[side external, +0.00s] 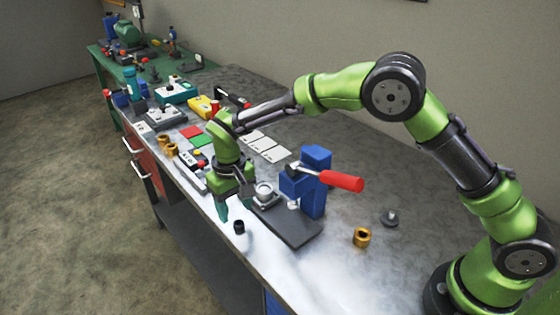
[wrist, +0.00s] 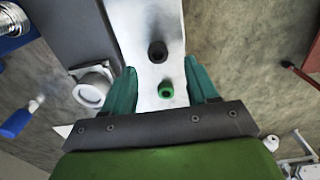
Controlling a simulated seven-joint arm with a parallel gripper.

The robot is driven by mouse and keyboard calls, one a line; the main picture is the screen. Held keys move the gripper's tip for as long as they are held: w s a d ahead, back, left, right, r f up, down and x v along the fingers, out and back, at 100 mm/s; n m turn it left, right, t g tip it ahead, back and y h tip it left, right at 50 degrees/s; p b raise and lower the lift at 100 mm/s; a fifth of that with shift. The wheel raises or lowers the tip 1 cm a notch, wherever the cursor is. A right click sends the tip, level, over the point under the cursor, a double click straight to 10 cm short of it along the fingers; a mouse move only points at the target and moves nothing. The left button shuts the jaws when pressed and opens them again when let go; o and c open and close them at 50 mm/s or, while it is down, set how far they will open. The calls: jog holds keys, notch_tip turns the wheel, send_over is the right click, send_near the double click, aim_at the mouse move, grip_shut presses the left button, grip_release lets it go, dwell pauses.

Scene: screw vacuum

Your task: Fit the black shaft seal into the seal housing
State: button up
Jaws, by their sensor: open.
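The black shaft seal (side external: 239,227) is a small dark ring standing on the bench near its front edge. In the wrist view the black seal (wrist: 157,52) lies just beyond my fingertips, with a dark hole in its top. A similar green ring (wrist: 166,90) shows between my fingers there; it is hidden in the side view. The seal housing appears to be the silver round part on a square base (side external: 264,192), right of my gripper; in the wrist view the housing (wrist: 93,86) is left of my fingers. My gripper (side external: 237,209) is open and empty, pointing down at the bench edge.
A blue press (side external: 316,182) with a red handle (side external: 342,181) stands right of the housing on a dark plate (side external: 294,232). A brass nut (side external: 362,237) and a grey flanged part (side external: 390,218) lie farther right. Cards, a yellow meter and other tools crowd the bench to the left.

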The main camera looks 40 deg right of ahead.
aim_at(238, 222)
notch_tip(238, 222, down, 4)
jog(key=shift+d+f, duration=0.1)
grip_shut()
dwell(0.4)
